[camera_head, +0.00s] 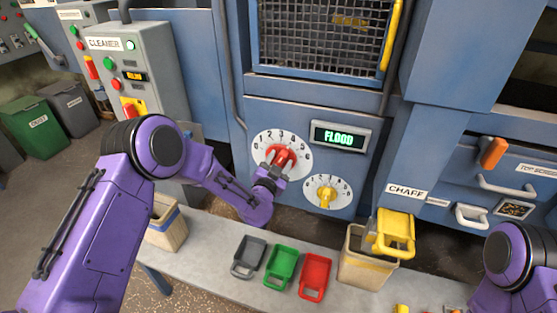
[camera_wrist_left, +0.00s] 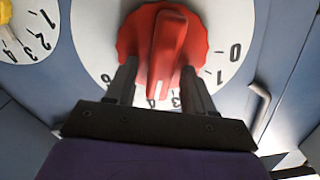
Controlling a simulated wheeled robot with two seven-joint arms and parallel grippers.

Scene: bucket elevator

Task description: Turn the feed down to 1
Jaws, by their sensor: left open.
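A red knob (camera_head: 285,155) sits on a white numbered dial (camera_head: 262,140) on the blue machine panel. I see no feed label on it. In the left wrist view the red knob (camera_wrist_left: 165,40) shows close up, its white pointer line towards about the 4. My left gripper (camera_head: 270,174) is at the knob's lower edge. In the left wrist view the left gripper (camera_wrist_left: 160,88) is open, its fingers on either side of the knob's raised bar; contact is unclear. A display (camera_head: 340,137) beside the dial reads FLOOD. My right gripper is out of view.
A smaller dial with a yellow knob (camera_head: 326,197) is just below right. A bench (camera_head: 215,245) below holds grey (camera_head: 249,256), green (camera_head: 281,266) and red (camera_head: 315,276) scoops. A bin (camera_head: 357,263) with a yellow scoop (camera_head: 396,235) stands right. The CLEANER panel (camera_head: 140,70) is left.

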